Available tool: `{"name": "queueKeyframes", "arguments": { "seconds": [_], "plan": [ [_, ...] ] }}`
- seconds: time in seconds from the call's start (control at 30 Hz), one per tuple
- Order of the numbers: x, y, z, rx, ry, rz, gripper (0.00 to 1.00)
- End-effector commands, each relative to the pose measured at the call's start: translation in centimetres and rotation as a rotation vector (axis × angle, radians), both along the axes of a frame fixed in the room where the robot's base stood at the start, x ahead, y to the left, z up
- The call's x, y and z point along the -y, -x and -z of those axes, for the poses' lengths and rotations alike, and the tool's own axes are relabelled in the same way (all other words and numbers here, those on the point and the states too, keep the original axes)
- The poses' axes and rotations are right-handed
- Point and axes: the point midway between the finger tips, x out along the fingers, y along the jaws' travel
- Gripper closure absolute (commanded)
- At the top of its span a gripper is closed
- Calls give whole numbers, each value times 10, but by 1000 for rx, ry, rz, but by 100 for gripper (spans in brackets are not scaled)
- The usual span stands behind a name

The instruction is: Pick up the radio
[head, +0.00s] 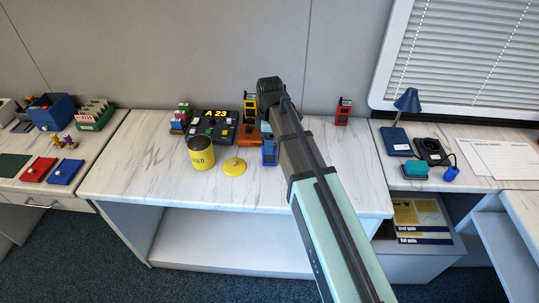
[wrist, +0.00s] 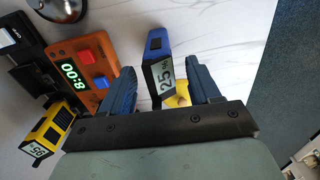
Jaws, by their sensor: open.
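Three upright handheld units that look like radios stand on the middle marble-topped desk. The blue radio (head: 269,151) is beside my arm in the head view. In the wrist view the blue radio (wrist: 158,68) shows a lit display and lies between my fingers. My gripper (wrist: 160,72) is open, with one finger to each side of it and a visible gap; contact cannot be told. A yellow radio (head: 250,106) stands at the back, and also shows in the wrist view (wrist: 50,130). A red radio (head: 343,111) stands near the wall. My arm hides the gripper in the head view.
An orange timer box (head: 248,134) is close to the blue radio. A black console (head: 213,126), a yellow canister (head: 201,153) and its yellow lid (head: 234,167) are to the left. The desk's front left is clear. A blue lamp (head: 402,108) stands on the right desk.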

Motion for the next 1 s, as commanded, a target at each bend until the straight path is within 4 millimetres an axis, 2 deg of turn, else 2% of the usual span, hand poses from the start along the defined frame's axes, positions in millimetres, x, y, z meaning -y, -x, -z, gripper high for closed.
{"name": "queueKeyframes", "arguments": {
  "seconds": [0.2,0.5,1.0],
  "plan": [
    [1,0,27,-1,-1,0,38],
    [1,0,32,2,-2,0,38],
    [1,0,32,2,-2,0,85]
  ]
}}
